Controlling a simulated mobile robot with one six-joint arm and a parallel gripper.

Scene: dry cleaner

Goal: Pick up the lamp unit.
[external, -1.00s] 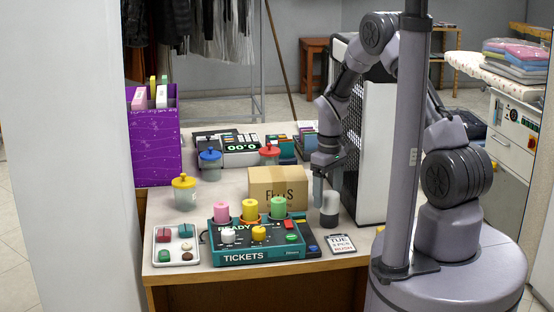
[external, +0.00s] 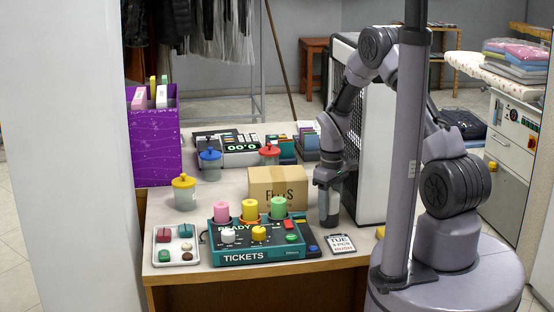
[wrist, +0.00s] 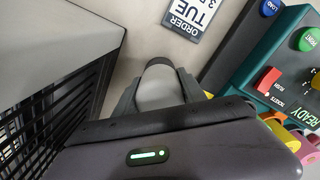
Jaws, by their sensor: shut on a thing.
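The lamp unit, a pale grey-white rounded piece (wrist: 159,91), sits between my two dark fingers in the wrist view. My gripper (external: 328,222) points down at the right part of the counter, beside the ticket device, and is shut on the lamp unit. My gripper also shows in the wrist view (wrist: 160,96), with a finger on each side of the piece.
The teal TICKETS device (external: 260,242) with coloured lamps stands just left of my gripper. A cardboard box (external: 277,187) is behind it. A TUE order card (external: 341,244) lies in front. A tall black-and-white cabinet (external: 372,150) stands close on the right.

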